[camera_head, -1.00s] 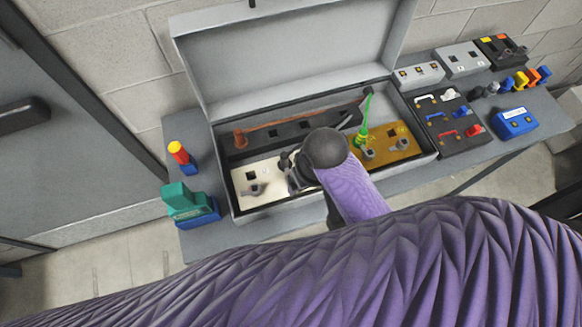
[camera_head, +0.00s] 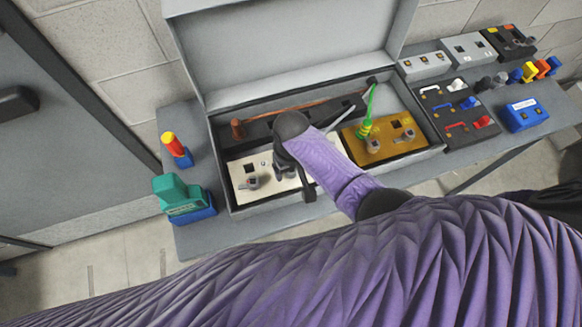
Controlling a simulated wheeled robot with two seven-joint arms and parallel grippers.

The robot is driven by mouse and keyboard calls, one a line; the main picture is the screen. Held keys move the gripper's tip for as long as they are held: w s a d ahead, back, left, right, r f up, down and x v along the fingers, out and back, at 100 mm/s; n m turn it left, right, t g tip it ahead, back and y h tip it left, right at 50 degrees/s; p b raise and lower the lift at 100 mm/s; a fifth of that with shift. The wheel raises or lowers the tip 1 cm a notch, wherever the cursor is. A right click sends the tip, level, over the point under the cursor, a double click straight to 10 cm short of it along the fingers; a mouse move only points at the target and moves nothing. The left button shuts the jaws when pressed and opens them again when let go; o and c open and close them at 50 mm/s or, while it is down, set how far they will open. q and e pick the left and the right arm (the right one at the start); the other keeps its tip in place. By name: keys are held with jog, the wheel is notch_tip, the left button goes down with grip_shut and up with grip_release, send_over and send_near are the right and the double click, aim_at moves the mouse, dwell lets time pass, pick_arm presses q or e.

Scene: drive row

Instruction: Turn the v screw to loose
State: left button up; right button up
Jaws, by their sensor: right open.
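An open grey case (camera_head: 228,205) on the bench holds a cream panel (camera_head: 238,171) at its left and a yellow panel (camera_head: 392,153) at its right. The cream panel has a dark square opening and a grey knob-like fitting (camera_head: 252,182). The yellow panel has two grey fittings, the nearer one (camera_head: 374,146) and the farther one (camera_head: 408,136). I cannot read which is the v screw. My right gripper (camera_head: 283,168) is open over the cream panel, right of its grey fitting. My wrist hides part of that panel. The left gripper is not in view.
An orange rod and a green cable (camera_head: 371,103) lie in the case. A teal tool (camera_head: 182,196) and a red-yellow item (camera_head: 172,146) stand left. A tool tray (camera_head: 437,109), a blue box (camera_head: 525,114) and grey boxes (camera_head: 425,66) stand right. The raised lid closes off the back.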

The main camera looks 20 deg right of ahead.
jog(key=shift+c, duration=0.2)
grip_shut()
jog(key=shift+r+n, duration=0.1)
jog(key=shift+n, duration=0.2)
jog(key=shift+n+p, duration=0.8)
jog(key=shift+n, duration=0.2)
jog(key=n+p, duration=0.1)
jog(key=n, duration=0.3)
jog(key=n+p, duration=0.1)
jog(key=n, duration=0.4)
jog(key=shift+n, duration=2.3)
